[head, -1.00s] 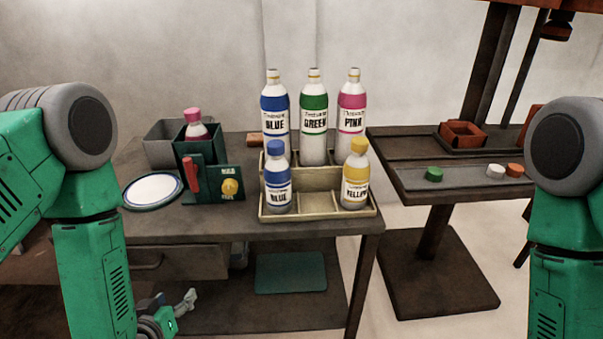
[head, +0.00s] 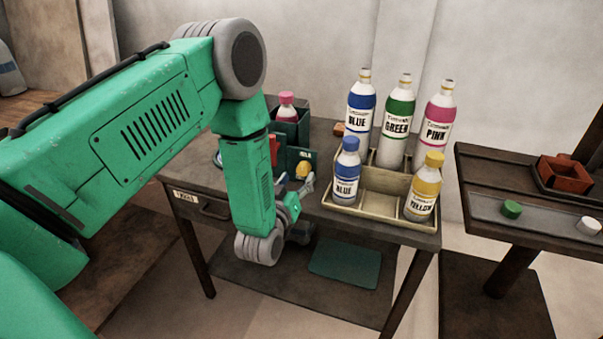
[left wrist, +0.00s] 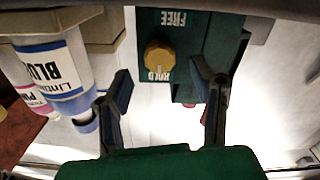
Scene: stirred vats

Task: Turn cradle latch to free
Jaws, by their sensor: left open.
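The cradle latch is a yellow knob (head: 304,170) on the dark green front plate of the cradle (head: 290,157). In the left wrist view the knob (left wrist: 159,57) appears upside down, between the words HOLD and FREE; I cannot tell its exact pointing. A pink-capped bottle (head: 286,107) stands in the cradle. My left gripper (head: 303,188) is in front of and just below the knob. In the left wrist view its two fingers (left wrist: 160,72) are apart, with the knob between and beyond their tips, not visibly touched. My right gripper is out of view.
A cream rack (head: 366,205) with blue and yellow bottles stands right of the cradle, close to my left gripper. Taller blue, green and pink bottles stand behind. My left arm covers the table's left part. A side table (head: 475,175) with caps is at right.

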